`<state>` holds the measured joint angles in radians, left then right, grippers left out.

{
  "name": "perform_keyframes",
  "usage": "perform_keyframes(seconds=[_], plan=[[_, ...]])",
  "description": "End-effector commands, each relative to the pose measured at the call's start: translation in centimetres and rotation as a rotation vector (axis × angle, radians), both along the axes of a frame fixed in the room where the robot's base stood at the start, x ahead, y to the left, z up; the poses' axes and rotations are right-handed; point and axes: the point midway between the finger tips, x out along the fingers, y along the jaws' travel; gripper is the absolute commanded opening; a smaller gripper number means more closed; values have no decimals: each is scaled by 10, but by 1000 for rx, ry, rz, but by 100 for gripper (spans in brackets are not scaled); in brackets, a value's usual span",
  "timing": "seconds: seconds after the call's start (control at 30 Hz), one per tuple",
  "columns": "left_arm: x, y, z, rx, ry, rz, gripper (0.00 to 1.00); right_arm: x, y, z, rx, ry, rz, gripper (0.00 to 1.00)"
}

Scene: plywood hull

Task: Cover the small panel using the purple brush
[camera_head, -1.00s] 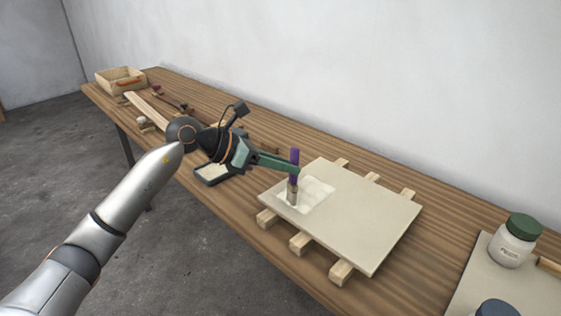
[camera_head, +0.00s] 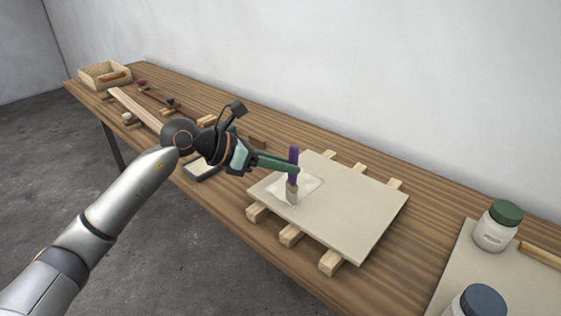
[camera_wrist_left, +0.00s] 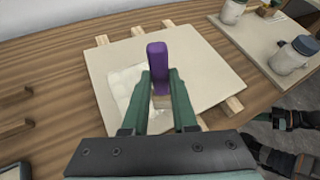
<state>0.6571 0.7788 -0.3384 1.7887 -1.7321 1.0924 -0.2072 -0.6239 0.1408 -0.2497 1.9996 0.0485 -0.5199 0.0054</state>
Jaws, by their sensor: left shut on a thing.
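The purple brush (camera_head: 293,162) is upright in my left gripper (camera_head: 296,169), which is shut on its handle. In the left wrist view the purple handle (camera_wrist_left: 157,58) stands between the green fingers (camera_wrist_left: 158,95). The brush's bristle end is low over the left part of the small panel (camera_head: 350,210); I cannot tell if it touches. The panel is a beige board lying on several wooden strips. A whitish wet-looking patch (camera_head: 312,183) covers part of its left side, and the rest is bare beige. My right gripper is not in the head view.
A shallow tray (camera_head: 203,170) stands left of the panel, partly behind my arm. A green-lidded jar (camera_head: 497,226) and a blue-lidded jar (camera_head: 478,302) stand on a board at the right. A wooden box (camera_head: 104,76) sits at the far left end of the bench.

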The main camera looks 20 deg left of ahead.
Motion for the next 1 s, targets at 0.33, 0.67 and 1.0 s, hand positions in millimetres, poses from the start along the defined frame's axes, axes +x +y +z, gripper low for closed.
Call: perform_keyframes(seconds=[0.33,0.67,1.0], plan=[[-6,-15,-2,0,3,-3,0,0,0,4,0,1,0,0],[-10,-24,-2,2,4,-3,0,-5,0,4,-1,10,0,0],[-13,-33,-2,2,5,-3,0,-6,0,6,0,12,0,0]])
